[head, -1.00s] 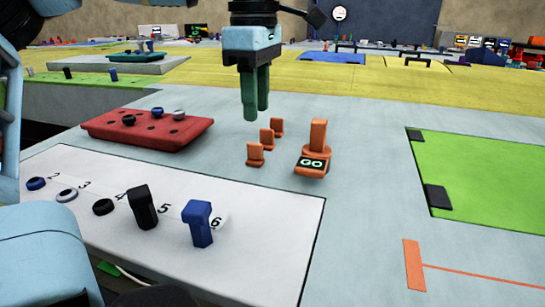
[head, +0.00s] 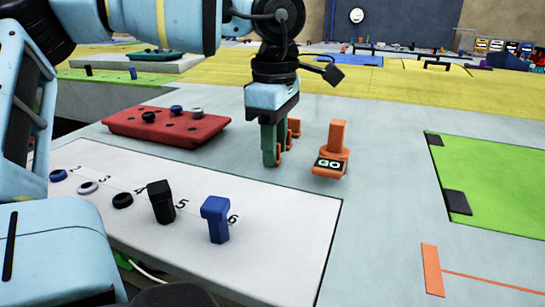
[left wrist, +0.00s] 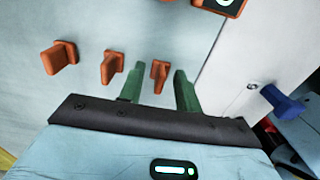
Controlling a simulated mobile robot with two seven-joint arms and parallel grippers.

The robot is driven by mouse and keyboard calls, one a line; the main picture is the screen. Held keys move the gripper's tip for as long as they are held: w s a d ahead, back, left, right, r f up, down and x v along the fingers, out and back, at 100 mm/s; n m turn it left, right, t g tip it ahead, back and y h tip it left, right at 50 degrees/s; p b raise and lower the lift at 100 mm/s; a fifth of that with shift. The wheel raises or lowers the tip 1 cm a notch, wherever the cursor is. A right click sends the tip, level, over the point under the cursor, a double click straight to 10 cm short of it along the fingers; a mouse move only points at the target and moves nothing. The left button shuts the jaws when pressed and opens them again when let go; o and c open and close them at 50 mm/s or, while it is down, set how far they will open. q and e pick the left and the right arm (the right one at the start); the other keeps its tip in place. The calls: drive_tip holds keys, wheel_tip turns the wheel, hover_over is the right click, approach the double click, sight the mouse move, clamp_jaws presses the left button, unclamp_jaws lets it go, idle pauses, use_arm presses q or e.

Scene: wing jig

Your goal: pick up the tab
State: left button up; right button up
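Three small orange tabs stand in a row on the grey table; the left wrist view shows a left one (left wrist: 60,57), a middle one (left wrist: 112,66) and a right one (left wrist: 160,76). My left gripper (head: 271,145) is down at this row, its green fingers partly hiding the tabs in the head view. In the left wrist view my left gripper (left wrist: 159,88) is open, with one finger on each side of the right tab. I cannot tell whether either finger touches it. My right gripper is not in view.
A red holed tray (head: 190,136) with small discs lies to the left. A white numbered board (head: 285,225) in front carries discs, a black peg (head: 161,203) and a blue peg (head: 216,219).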

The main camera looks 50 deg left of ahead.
use_arm(q)
drive_tip(key=shift+c, duration=0.3)
clamp_jaws()
wheel_tip(320, 180, up, 10)
drive_tip(key=shift+p, duration=0.35)
idle(0.3)
